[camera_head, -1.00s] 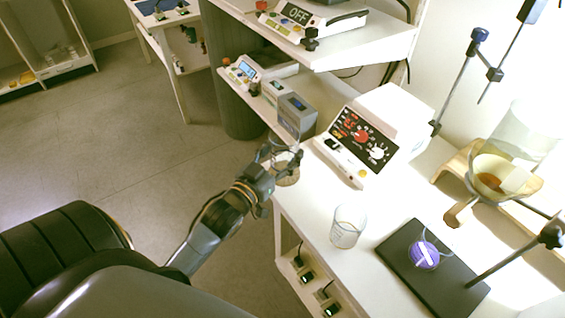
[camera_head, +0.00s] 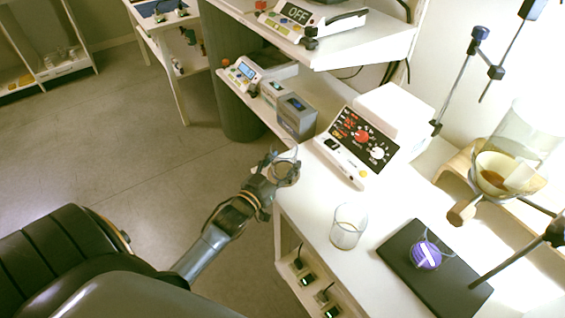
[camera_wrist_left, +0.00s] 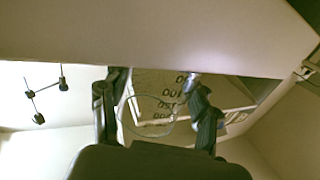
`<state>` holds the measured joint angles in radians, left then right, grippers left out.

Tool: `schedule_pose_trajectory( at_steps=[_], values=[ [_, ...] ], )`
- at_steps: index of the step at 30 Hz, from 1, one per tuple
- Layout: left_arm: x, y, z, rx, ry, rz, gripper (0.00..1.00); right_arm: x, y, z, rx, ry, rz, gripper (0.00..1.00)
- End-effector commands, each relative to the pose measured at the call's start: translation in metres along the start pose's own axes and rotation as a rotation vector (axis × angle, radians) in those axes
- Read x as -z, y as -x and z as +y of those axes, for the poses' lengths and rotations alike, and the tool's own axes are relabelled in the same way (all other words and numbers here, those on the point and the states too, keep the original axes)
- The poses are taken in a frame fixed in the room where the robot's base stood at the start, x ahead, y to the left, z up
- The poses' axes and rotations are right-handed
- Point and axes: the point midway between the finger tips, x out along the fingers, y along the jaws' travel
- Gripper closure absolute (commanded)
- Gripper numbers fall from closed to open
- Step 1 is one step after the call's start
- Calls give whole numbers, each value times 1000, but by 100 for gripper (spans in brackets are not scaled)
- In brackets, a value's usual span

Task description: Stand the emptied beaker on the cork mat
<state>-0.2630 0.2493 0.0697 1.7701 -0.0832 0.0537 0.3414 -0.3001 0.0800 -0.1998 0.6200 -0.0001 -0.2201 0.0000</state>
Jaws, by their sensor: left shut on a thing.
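My left gripper (camera_head: 268,178) is shut on a clear glass beaker (camera_head: 283,160) at the near left corner of the white bench. The beaker also shows between the two fingers in the left wrist view (camera_wrist_left: 155,112), with its dark markings upside down there. It looks empty. I cannot tell whether the beaker's base touches the mat. My right gripper is not in view.
A second glass beaker (camera_head: 348,228) stands on the bench to the right. A white control box with dials (camera_head: 355,140) and a grey box (camera_head: 297,118) are behind. The bench edge lies close by the gripper.

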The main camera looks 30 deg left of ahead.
Motion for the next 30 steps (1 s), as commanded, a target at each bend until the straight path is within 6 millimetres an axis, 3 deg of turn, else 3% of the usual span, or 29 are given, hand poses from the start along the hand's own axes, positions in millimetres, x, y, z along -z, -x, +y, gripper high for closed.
schedule_pose_trajectory(
  at_steps=[2, 3, 6, 19, 30],
  values=[
    [-3, 0, 0, 0, 1, 0, 76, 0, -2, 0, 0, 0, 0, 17],
    [-2, 0, 0, 0, 1, -1, 31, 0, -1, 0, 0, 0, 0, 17],
    [-2, 0, 0, 0, 1, -1, 17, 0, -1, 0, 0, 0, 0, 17],
    [0, 6, 0, 0, 1, -2, 17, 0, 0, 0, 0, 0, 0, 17],
    [-1, 80, 0, 1, 1, -5, 17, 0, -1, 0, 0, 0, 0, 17]
  ],
)
